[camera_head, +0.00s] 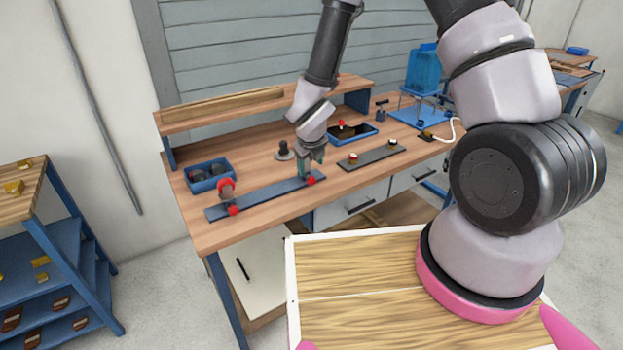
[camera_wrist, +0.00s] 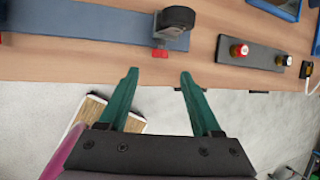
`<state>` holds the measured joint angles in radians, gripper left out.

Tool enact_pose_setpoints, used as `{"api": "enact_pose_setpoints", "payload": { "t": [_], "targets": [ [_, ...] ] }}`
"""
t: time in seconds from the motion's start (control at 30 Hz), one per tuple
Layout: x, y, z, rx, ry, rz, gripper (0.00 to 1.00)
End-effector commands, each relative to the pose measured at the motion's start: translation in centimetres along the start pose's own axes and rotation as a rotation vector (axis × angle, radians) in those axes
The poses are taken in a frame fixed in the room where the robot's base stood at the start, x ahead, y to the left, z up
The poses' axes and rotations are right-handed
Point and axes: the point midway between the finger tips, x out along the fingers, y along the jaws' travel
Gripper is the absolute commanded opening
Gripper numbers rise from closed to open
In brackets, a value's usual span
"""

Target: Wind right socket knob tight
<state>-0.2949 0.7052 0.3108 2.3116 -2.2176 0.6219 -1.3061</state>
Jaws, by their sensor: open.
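A blue-grey bar (camera_head: 265,197) lies along the front of the workbench. Its right socket knob (camera_head: 310,180) is red and sits at the bar's right end, on the front edge. In the wrist view the same knob (camera_wrist: 160,53) shows below a dark wheel-like part (camera_wrist: 177,19) on the bar. My gripper (camera_wrist: 158,74) has teal fingers, open and empty. The knob lies just beyond the fingertips, roughly centred between them and apart from both. In the head view my gripper (camera_head: 312,156) hangs over the bar's right end and hides part of it. A left red knob (camera_head: 233,210) shows too.
A red-topped part (camera_head: 226,187) stands at the bar's left end. A blue bin (camera_head: 208,175), a dark post (camera_head: 283,150) and a blue tray (camera_head: 352,134) stand behind. A dark strip with buttons (camera_head: 370,156) lies right. Open floor lies before the bench edge.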

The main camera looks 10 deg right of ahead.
Motion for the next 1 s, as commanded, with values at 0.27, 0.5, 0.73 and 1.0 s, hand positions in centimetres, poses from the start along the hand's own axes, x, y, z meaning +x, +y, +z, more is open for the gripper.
{"api": "enact_pose_setpoints", "payload": {
  "t": [0.27, 0.5, 0.73, 1.0],
  "targets": [
    [5.4, 0.0, -0.1, 0.003, 0.003, 0.0, 0.66],
    [8.4, 0.0, -0.1, 0.002, 0.002, 0.0, 0.66],
    [9.1, -0.1, 0.0, 0.003, 0.0, -0.001, 0.66],
    [9.0, -0.1, 0.0, 0.003, 0.0, -0.001, 0.23]
  ]
}}
